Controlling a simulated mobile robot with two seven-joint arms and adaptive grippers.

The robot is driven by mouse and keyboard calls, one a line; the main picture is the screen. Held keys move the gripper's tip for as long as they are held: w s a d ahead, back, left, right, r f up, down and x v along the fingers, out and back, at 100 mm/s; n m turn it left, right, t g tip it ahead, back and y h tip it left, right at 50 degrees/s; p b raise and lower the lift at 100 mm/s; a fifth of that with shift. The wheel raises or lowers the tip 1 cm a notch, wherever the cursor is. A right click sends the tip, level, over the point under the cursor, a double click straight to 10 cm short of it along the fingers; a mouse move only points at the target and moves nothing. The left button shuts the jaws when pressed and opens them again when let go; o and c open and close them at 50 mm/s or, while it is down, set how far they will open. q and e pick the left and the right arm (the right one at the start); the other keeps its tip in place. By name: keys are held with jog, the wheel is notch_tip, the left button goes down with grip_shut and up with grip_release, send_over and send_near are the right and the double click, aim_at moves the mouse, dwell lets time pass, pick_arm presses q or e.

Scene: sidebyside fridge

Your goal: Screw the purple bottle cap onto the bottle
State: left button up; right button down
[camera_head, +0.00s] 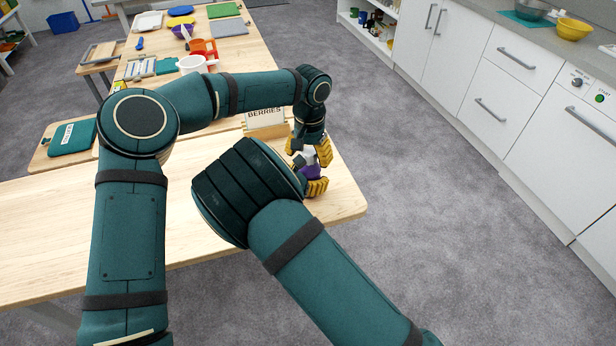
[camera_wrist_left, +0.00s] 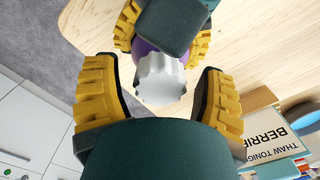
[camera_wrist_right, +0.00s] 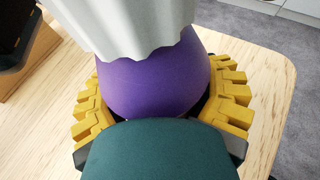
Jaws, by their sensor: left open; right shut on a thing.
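The purple bottle (camera_head: 312,172) stands at the right end of the wooden table, with its light grey, ridged cap (camera_wrist_left: 160,80) at its top. In the right wrist view the cap (camera_wrist_right: 130,25) overlaps the top of the purple body (camera_wrist_right: 155,80); I cannot tell if it is seated. My right gripper (camera_wrist_right: 160,105) is shut on the bottle body, one yellow finger on each side. My left gripper (camera_wrist_left: 160,70) is open above, its yellow fingers on both sides of the cap with gaps. My arms partly hide the bottle in the head view.
A wooden holder with a "BERRIES" card (camera_head: 265,118) stands just behind the bottle. Beyond my left arm are an orange mug (camera_head: 204,47), a white mug and several boards. A green book-like item (camera_head: 73,136) lies left. The table's right edge is close.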

pick_arm(q)
grip_shut()
jog(key=shift+m, duration=0.9)
grip_release()
jog(key=shift+r, duration=2.3)
jog(key=shift+w, duration=0.1)
